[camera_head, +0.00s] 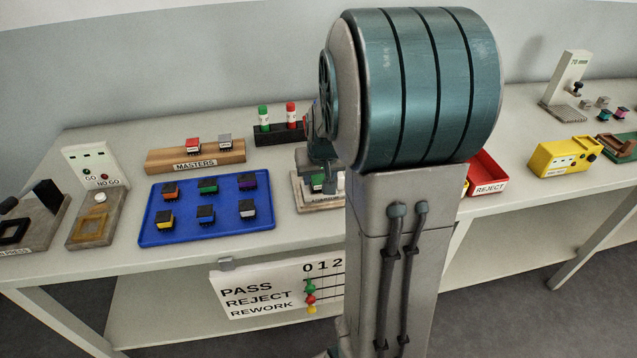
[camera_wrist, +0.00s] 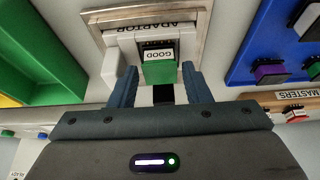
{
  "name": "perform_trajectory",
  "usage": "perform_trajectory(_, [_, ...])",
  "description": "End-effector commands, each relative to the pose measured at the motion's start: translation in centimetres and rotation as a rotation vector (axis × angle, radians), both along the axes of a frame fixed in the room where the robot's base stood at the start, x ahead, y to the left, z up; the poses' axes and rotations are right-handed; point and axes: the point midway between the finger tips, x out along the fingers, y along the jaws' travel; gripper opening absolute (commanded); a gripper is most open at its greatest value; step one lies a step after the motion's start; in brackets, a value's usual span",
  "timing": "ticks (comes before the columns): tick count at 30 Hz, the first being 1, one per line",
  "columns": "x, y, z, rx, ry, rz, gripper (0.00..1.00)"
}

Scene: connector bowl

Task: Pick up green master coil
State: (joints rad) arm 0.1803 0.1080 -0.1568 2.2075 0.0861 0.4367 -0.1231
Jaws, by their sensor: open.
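The green master coil (camera_wrist: 158,72), a green block with a "GOOD" label, sits in the white cradle of the adaptor (camera_wrist: 186,18) in the wrist view. In the head view its green side (camera_head: 317,183) shows only partly, behind my arm. My gripper (camera_wrist: 159,78) is open, with one blue finger on each side of the coil in the picture. I cannot tell whether either finger touches it. The head view shows my gripper (camera_head: 325,182) low over the adaptor (camera_head: 318,202), largely hidden by my arm.
A black stand (camera_head: 268,135) holds green and red markers. A red REJECT bin (camera_head: 484,172) is at right.

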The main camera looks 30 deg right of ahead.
Motion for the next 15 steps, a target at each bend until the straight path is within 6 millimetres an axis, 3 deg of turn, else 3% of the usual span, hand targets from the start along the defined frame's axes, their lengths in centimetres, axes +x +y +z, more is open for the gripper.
perform_trajectory(9, [0.22,-0.08,-0.61,-0.001,0.000,0.001,0.44])
perform_trajectory(10, [0.22,-0.09,-0.60,-0.001,0.000,0.001,0.41])
perform_trajectory(13, [0.21,-0.07,-0.60,0.000,0.000,0.001,0.13])
perform_trajectory(15, [0.22,-0.08,-0.59,-0.001,0.000,0.000,0.09])
